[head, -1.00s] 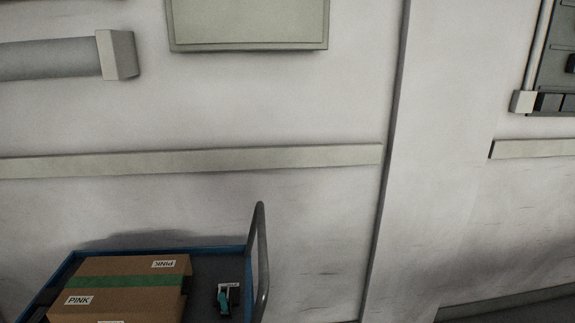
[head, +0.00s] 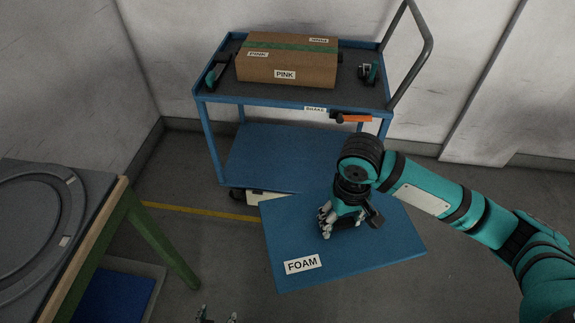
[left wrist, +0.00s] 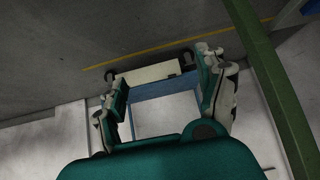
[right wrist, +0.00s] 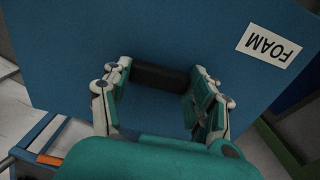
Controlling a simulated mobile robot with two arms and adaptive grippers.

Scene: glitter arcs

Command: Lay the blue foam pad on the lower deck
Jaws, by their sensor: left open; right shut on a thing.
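The blue foam pad (head: 290,235), labelled FOAM, is a flat slab in front of the trolley, its far edge overlapping the lower deck's front edge in the head view. My right gripper (head: 328,222) is over its top face. In the right wrist view, the fingers (right wrist: 160,95) are shut on a dark block on the pad (right wrist: 180,30); the exact contact is unclear. The lower deck (head: 265,150) is a bare blue shelf under the trolley's top deck, its right part partly hidden. My left gripper (head: 217,316) shows only fingertips at the bottom edge; it is open and empty in the left wrist view (left wrist: 165,95).
The trolley's top deck (head: 220,92) carries a PINK carton (head: 285,68) and small tools. An orange-handled item (head: 352,118) is at its front edge. A green-legged table (head: 110,210) stands at left. Walls are close behind the trolley.

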